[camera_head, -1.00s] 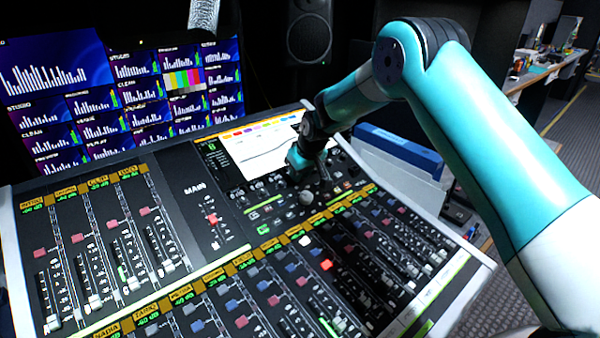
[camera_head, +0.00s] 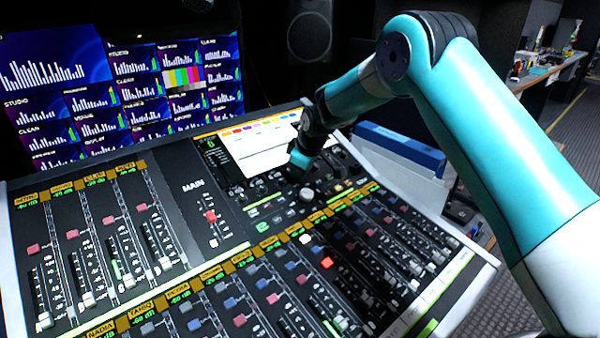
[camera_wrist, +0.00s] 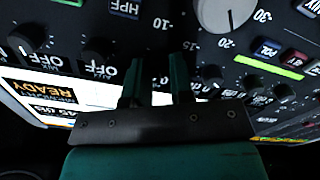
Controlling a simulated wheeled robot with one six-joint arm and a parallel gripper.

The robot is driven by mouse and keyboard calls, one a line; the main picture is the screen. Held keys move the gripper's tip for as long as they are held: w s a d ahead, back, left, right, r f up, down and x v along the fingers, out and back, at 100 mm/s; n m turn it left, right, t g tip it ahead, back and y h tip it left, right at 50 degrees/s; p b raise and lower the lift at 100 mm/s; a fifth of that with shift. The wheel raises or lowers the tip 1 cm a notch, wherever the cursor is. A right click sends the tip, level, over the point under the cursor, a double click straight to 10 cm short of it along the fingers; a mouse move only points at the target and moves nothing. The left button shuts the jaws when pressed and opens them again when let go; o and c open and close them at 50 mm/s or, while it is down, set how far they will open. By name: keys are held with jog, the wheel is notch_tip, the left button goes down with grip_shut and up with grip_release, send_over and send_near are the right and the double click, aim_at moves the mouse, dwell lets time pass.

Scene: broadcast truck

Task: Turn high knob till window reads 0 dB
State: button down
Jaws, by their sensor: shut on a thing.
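The mixing console (camera_head: 190,215) fills the lower head view. My gripper (camera_head: 298,170) is low over the knob area beside the console's bright screen (camera_head: 262,148). In the wrist view, the two dark green fingers of my gripper (camera_wrist: 155,75) stand close around a dark knob, mostly hidden between them; its label cannot be read. I cannot make out a dB value for the knob.
A large pale knob (camera_wrist: 225,12) with a numbered scale is near the fingers. Smaller dark knobs (camera_wrist: 210,77) and a blue POL button (camera_wrist: 268,50) lie to the right. Fader rows (camera_head: 290,285) cover the front.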

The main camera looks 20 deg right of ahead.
jog(key=shift+n, duration=0.4)
jog(key=c, duration=1)
grip_release()
jog(key=shift+r, duration=0.15)
jog(key=b+v, duration=0.2)
jog(key=v, duration=1.5)
jog(key=shift+r, duration=0.1)
jog(key=shift+s+a, duration=0.1)
jog(key=s+a+m+g, duration=0.1)
jog(key=s+a, duration=0.1)
jog(key=s, duration=1)
jog(key=s+a+m+g+y+p, duration=0.1)
jog(key=s+a, duration=0.1)
jog(key=s, duration=1.1)
jog(key=s+a+m+g+y, duration=0.1)
jog(key=s+a+g, duration=0.1)
jog(key=s, duration=1)
jog(key=shift+s+a+r+m+p, duration=0.2)
jog(key=shift+s+a+m+p, duration=0.15)
jog(key=shift+a, duration=0.1)
